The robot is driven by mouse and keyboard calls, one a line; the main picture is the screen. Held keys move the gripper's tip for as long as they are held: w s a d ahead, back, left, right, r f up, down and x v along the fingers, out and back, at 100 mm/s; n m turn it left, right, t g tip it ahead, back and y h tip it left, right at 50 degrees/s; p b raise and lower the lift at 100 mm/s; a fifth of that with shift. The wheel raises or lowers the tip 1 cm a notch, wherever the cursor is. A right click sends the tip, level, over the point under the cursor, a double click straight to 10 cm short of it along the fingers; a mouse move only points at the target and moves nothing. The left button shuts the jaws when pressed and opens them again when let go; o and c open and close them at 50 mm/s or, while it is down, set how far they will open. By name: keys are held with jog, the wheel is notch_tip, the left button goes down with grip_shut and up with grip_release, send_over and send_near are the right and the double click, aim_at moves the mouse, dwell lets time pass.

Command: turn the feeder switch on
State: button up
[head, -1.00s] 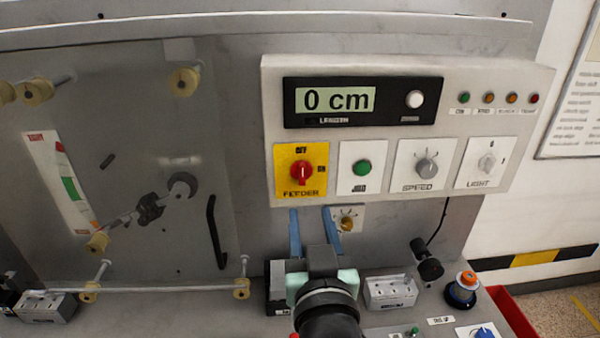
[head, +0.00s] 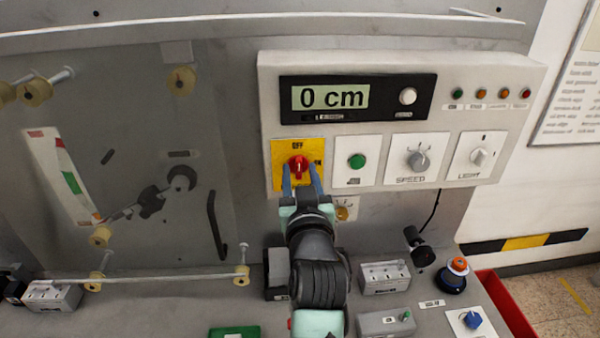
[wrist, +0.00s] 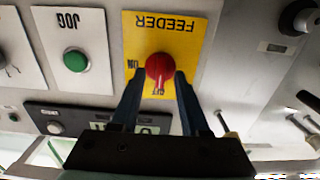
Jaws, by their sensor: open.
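The feeder switch (head: 298,165) is a red knob on a yellow plate (head: 281,150) at the left of the control panel. Its handle points up at OFF in the head view; ON is at the right. In the wrist view the plate is upside down, and the red knob (wrist: 160,66) has its handle pointing down at the OFF mark. My gripper (head: 300,175) is open, with one blue finger on each side of the knob's lower part. In the wrist view the fingertips reach the knob's sides; I cannot tell if they touch it.
The green jog button (head: 356,161), speed knob (head: 418,160) and light knob (head: 480,156) sit to the right. The display (head: 330,96) above reads 0 cm. A black handle (head: 217,230) is at the left.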

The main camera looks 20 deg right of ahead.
grip_shut()
dwell(0.5)
jog(key=m, duration=0.4)
jog(key=shift+f+m+b, duration=0.1)
jog(key=shift+m+b, duration=0.2)
jog(key=shift+m, duration=0.1)
jog(key=m, duration=0.4)
jog(key=shift+m, duration=0.3)
jog(key=m, duration=0.4)
jog(key=shift+d+m, duration=0.1)
jog(key=shift+m, duration=0.2)
jog(key=shift+f+m+p, duration=0.15)
jog(key=shift+m+p, duration=0.4)
jog(key=shift+m, duration=1.45)
